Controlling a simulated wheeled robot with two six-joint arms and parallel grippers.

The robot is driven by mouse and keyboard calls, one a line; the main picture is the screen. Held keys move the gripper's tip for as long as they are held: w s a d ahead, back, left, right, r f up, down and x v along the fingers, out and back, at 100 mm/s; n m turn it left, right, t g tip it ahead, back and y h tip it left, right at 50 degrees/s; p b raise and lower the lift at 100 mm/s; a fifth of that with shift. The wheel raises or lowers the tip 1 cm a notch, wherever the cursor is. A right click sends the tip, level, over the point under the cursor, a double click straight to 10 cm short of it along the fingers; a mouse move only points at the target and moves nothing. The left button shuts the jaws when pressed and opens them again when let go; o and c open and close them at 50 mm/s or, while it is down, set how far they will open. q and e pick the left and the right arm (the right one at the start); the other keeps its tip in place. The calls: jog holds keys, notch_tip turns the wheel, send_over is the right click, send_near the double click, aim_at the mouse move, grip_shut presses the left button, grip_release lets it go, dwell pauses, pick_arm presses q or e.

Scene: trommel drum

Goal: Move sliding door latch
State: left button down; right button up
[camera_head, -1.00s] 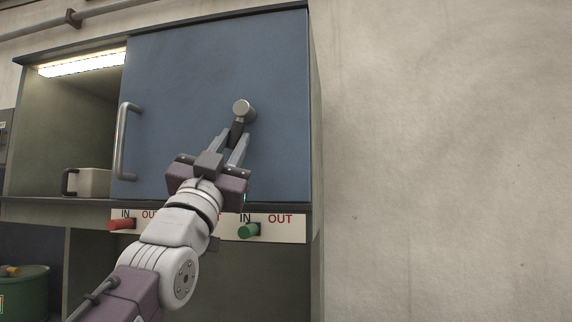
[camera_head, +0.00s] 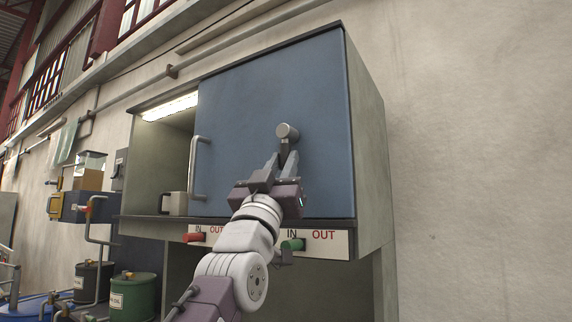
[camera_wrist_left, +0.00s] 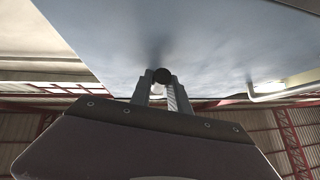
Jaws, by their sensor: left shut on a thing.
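The latch (camera_head: 288,131) is a grey round knob with a dark lever hanging below it, on the blue sliding door (camera_head: 245,110). My left gripper (camera_head: 284,158) is below the knob, with its fingers shut on the dark lever of the latch. In the left wrist view the fingers (camera_wrist_left: 161,88) reach up to a dark round end of the latch (camera_wrist_left: 162,75) against the door. The lever is partly hidden between the fingers. A vertical grey handle (camera_head: 194,168) is at the door's left edge. My right gripper is not in view.
The lit cabinet opening (camera_head: 160,150) is left of the door, with a pale box (camera_head: 174,203) inside. A red knob (camera_head: 194,237) and a green knob (camera_head: 293,244) stick out below the door. The right wall is bare.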

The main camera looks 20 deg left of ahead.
pick_arm(q)
jog(key=c, duration=1.3)
grip_release()
jog(key=shift+s+r, duration=0.15)
jog(key=shift+r, duration=0.05)
jog(key=shift+o, duration=0.2)
jog(key=shift+d, duration=0.1)
jog(key=shift+f, duration=0.1)
jog(key=shift+s+f+b, duration=0.1)
jog(key=shift+f+b, duration=0.2)
jog(key=shift+b, duration=0.05)
jog(key=b+v, duration=0.5)
jog(key=v, duration=0.3)
jog(key=shift+s, duration=0.25)
